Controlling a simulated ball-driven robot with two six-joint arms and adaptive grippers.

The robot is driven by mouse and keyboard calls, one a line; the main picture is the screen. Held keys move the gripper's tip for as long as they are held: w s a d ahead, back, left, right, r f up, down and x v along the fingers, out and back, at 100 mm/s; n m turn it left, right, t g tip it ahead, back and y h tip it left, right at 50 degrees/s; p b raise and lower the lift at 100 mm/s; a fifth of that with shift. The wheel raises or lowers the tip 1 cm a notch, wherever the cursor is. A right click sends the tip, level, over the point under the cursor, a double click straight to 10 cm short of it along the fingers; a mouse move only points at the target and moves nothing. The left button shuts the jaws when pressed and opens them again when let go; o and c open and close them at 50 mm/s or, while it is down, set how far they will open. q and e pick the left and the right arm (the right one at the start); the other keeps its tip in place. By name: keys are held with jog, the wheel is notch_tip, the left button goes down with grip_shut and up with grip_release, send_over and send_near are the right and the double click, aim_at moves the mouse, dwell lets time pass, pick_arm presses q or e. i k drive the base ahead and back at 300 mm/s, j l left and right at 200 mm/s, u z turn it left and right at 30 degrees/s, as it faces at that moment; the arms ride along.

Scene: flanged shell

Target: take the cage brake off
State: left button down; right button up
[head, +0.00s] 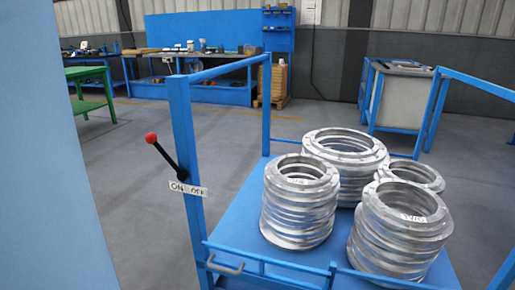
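The blue cage cart (238,226) stands at the centre and right, with posts and a low front gate. The brake lever (162,155) is a black rod with a red ball knob (151,138), mounted on the cart's front left post. The lever tilts up and to the left. A white label (188,188) with ON and OFF lettering sits at the lever's lower end. The lever points away from the lettering, so I cannot tell which setting it marks. Neither of my grippers is in view.
Stacks of metal flange rings (300,205) stand on the cart's deck. A large pale blue surface (45,170) fills the left edge. Grey floor (125,215) is clear between it and the cart. A blue workbench (205,93) and a green table (90,75) stand behind.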

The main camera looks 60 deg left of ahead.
aim_at(150, 137)
jog(key=u, duration=2.5)
